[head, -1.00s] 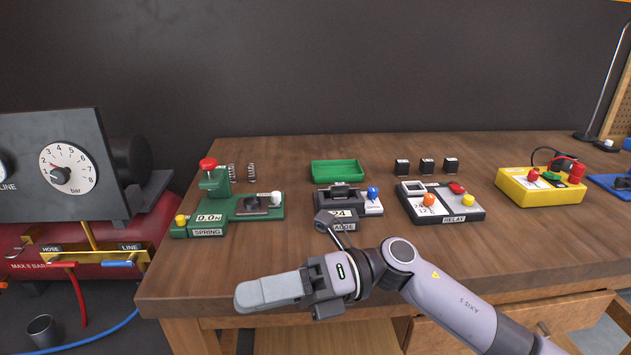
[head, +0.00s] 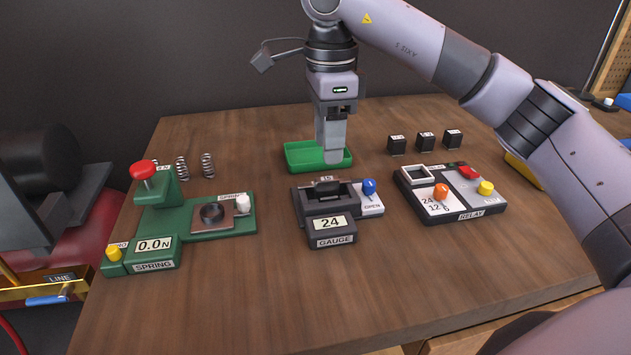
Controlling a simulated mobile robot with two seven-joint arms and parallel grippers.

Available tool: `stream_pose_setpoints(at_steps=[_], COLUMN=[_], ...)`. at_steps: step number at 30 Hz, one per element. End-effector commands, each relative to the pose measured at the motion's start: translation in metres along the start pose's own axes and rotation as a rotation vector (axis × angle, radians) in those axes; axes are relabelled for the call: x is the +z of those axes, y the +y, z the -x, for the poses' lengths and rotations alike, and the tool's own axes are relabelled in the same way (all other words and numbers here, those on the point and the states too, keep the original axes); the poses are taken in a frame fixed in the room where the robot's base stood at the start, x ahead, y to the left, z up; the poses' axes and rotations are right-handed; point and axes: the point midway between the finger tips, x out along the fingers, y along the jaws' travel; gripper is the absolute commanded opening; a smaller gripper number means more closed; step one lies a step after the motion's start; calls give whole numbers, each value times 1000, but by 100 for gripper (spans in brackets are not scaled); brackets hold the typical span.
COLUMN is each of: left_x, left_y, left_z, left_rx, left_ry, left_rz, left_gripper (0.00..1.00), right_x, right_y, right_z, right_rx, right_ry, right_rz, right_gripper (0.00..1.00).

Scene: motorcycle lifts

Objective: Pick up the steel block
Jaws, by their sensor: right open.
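I cannot clearly pick out a steel block. A dark grey block-like piece (head: 327,187) sits in the slot of the black gauge (head: 333,240), whose display reads 24; I cannot tell whether it is the steel block or part of the gauge. My right gripper (head: 332,155) points down just behind the gauge, in front of the right part of the green tray (head: 300,157). Its fingers are seen edge-on, overlapping, with nothing visible held; it is open. It hides part of the tray. My left gripper is not in view.
The green spring tester (head: 180,225) stands left, with coil springs (head: 208,165) behind it. The relay tester (head: 455,205) stands right, with small black cubes (head: 426,141) behind it. The front of the wooden bench (head: 260,310) is clear.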

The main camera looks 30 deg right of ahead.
Motion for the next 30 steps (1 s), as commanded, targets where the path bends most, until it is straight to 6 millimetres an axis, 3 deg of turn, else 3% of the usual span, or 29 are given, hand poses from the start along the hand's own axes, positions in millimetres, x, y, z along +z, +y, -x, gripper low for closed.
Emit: stream_pose_setpoints(at_steps=[13, 23, 27, 30], left_x=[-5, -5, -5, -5], left_y=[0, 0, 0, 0], left_z=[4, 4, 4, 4], left_rx=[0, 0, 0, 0], left_ry=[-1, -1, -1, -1], left_rz=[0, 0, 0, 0], left_gripper=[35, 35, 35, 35], right_x=[4, 4, 4, 4], right_y=[-5, -5, -5, -5], right_z=[-59, -68, -67, -67], right_rx=[5, 2, 2, 2], right_ry=[0, -2, -2, -2], right_rz=[2, 2, 2, 2], right_gripper=[46, 46, 3, 0])
